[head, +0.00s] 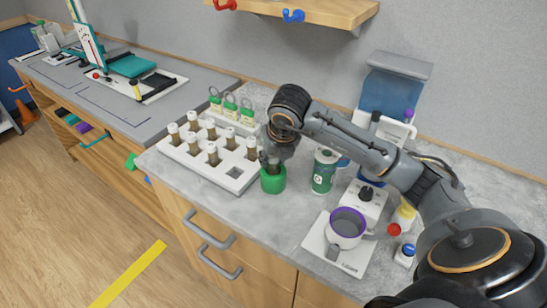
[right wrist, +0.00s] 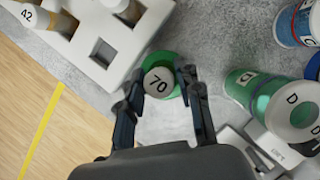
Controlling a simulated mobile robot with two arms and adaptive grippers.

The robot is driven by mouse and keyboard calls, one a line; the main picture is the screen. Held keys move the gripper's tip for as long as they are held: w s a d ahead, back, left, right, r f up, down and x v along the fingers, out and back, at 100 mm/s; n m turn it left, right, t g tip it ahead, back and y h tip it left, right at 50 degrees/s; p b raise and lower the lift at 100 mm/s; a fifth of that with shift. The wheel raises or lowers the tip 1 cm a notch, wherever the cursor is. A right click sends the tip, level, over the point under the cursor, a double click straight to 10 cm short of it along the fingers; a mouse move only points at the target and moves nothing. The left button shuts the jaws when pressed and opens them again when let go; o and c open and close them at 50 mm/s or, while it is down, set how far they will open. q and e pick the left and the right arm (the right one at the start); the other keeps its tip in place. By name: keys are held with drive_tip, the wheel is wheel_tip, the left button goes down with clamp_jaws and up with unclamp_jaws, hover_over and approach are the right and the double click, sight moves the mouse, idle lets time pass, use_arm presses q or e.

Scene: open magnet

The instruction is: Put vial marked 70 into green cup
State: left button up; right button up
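The vial marked 70 (right wrist: 158,83) stands upright in the green cup (head: 272,181), its numbered cap facing my wrist camera. The cup's green rim (right wrist: 166,58) shows around the cap in the right wrist view. My right gripper (right wrist: 163,75) is directly above the cup, with a finger on each side of the cap. A thin strip of green shows between the cap and the right-hand finger, so the fingers look open. In the head view my right gripper (head: 273,158) hides most of the vial. My left gripper is out of view.
A white rack (head: 176,154) with several vials stands left of the cup, with an empty square slot near it. A green-labelled jar (head: 323,172) is close on the right. A scale with a purple-rimmed mug (head: 345,226) stands nearer the front right.

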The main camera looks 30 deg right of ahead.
drive_tip(key=shift+o, duration=0.5)
drive_tip(key=shift+r+p, duration=0.5)
drive_tip(key=shift+r, duration=0.1)
drive_tip(key=b+v, duration=0.1)
drive_tip(key=v, duration=1)
drive_tip(key=shift+s+r, duration=0.2)
drive_tip(key=shift+r, duration=0.05)
